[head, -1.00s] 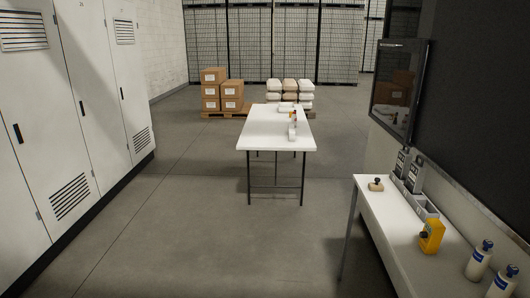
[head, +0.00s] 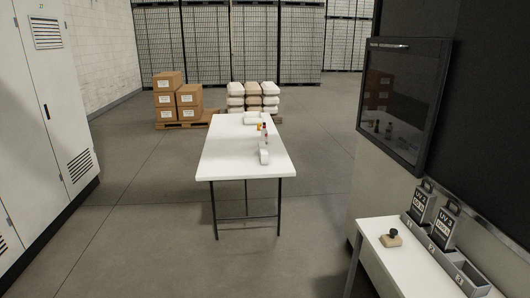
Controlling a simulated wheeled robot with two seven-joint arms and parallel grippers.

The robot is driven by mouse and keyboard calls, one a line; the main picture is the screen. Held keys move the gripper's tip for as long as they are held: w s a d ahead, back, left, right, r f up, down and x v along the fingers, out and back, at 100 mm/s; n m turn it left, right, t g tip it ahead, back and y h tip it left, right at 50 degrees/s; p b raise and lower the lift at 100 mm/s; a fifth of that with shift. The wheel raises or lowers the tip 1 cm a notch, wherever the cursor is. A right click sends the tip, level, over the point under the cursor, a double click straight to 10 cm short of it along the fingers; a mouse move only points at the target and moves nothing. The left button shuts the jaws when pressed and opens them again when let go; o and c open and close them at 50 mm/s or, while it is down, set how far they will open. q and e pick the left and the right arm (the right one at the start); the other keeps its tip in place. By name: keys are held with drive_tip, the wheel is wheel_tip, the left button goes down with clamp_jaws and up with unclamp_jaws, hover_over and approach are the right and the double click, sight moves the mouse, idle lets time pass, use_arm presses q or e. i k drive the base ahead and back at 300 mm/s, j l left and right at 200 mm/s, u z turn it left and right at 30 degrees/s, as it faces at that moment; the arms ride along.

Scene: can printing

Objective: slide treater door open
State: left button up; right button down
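No part labelled as a treater shows in the head view. A dark glazed panel in a black frame (head: 392,103) hangs on the machine at the right, with a light strip along its top edge. It looks shut, but I cannot tell whether it is the treater door. Neither of my grippers is in view.
A white table (head: 240,165) with small items stands ahead. A side bench (head: 395,262) at the right holds a stamp (head: 391,238) and grey holders with labelled tags (head: 445,228). Boxes (head: 190,105) and sacks (head: 255,98) lie behind. White cabinets (head: 45,110) line the left; floor between is clear.

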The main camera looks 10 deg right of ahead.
sight(403, 80)
drive_tip(key=i+z, duration=0.15)
drive_tip(key=i, duration=0.4)
drive_tip(key=i+j+z, duration=0.1)
drive_tip(key=i, duration=0.45)
drive_tip(key=i+j+z, duration=0.15)
drive_tip(key=i, duration=0.4)
